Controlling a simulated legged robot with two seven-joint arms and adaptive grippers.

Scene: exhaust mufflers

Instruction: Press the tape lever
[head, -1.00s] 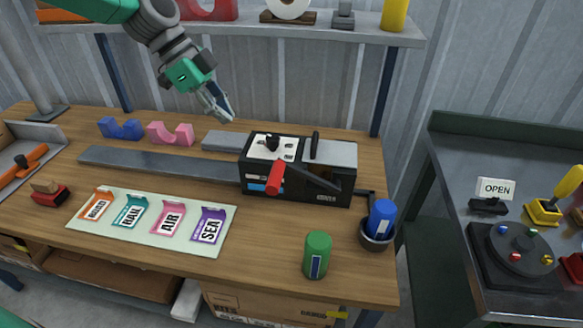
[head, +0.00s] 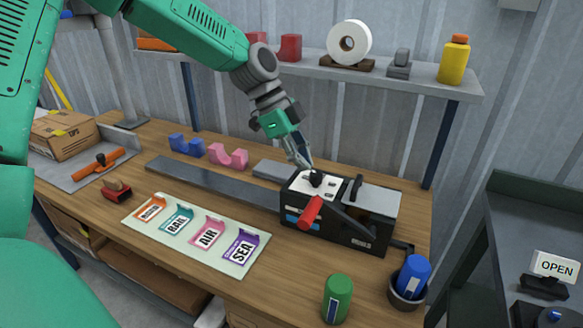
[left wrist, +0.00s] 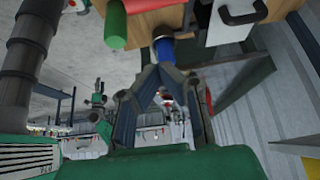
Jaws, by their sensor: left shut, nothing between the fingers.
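The tape machine (head: 372,236) is a black box on the wooden bench. It has a lever with a red grip (head: 310,212) at its front and a white top panel (head: 328,187) with a black knob (head: 316,179). My left gripper (head: 307,165) is shut and empty, its tips just behind and above the knob; whether they touch it I cannot tell. My right gripper is in neither view.
A green bottle (head: 338,299) stands at the bench front, and a blue bottle (head: 413,274) sits in a dark cup on the right. A mat (head: 190,241) with several labels lies left of the machine. A shelf (head: 420,87) with a white roll (head: 349,43) runs behind.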

